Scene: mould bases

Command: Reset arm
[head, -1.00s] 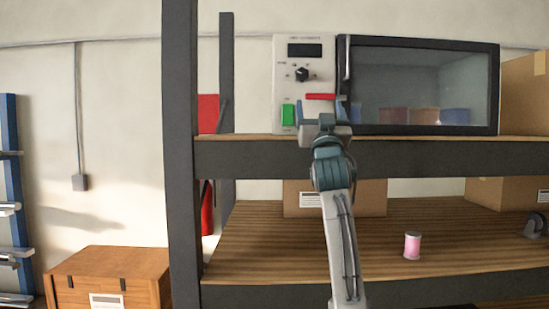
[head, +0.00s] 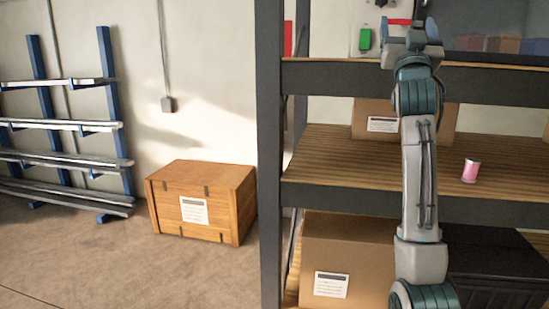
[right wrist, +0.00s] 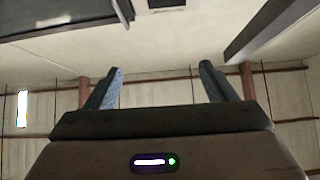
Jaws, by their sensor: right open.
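My right arm rises up the right side of the head view. Its gripper (head: 408,32) is at the top, in front of the oven-like machine on the upper shelf. The two blue fingers stand apart with nothing between them. The right wrist view also shows the open, empty fingers (right wrist: 160,88), with the pale wall and ceiling beyond. The machine shows a green button (head: 365,39), a red handle (head: 399,21) and part of a dark glass door (head: 475,20). My left gripper is in neither view.
A steel shelf unit with a dark post (head: 269,150) stands close. On its middle shelf (head: 330,158) are a cardboard box (head: 372,118) and a pink spool (head: 471,171). A larger box (head: 345,255) sits below. A wooden crate (head: 203,200) stands left; the floor (head: 110,260) before it is clear.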

